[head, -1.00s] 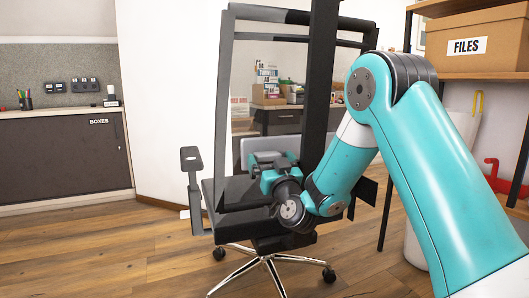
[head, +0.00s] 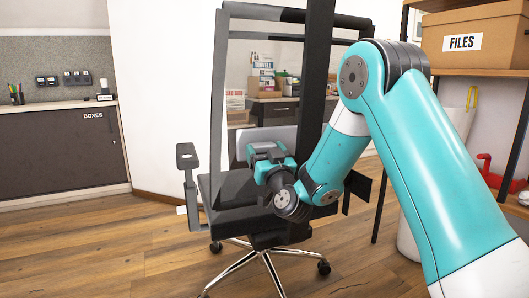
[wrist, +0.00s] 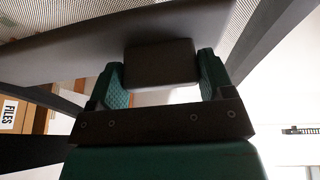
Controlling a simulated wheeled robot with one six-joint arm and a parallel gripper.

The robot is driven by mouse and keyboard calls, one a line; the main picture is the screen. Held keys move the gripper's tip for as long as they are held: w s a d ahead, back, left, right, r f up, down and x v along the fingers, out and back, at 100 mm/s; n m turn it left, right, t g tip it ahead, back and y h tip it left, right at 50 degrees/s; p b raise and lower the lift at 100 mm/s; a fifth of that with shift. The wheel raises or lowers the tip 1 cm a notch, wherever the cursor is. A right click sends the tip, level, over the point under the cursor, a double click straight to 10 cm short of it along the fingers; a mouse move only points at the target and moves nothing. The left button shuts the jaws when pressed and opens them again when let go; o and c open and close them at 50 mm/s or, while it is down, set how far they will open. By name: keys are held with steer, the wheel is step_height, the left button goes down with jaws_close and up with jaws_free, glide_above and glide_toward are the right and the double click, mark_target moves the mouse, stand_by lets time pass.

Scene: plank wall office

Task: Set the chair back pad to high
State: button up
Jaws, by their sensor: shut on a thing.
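The office chair (head: 218,110) stands ahead in the head view, with a tall dark frame around its see-through back. A pale grey back pad (head: 241,143) crosses the lower part of that frame, partly hidden by my gripper (head: 264,150). In the wrist view, the pad (wrist: 75,53) is a wide grey panel crossing the top left. A dark block (wrist: 160,65) sits against it. My gripper (wrist: 163,80) is shut on this block, one green finger on each side. The block is hidden in the head view.
The chair's armrest (head: 187,158) stands left of the gripper, and its seat (head: 235,215) is below. A shelf with a FILES box (head: 475,38) is at right. A low cabinet (head: 65,150) is at far left. Wooden floor (head: 110,240) is open at left.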

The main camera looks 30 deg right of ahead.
mark_target(261, 131)
step_height(261, 131, up, 3)
steer(key=shift+r+p, duration=0.1)
steer(key=shift+p, duration=0.8)
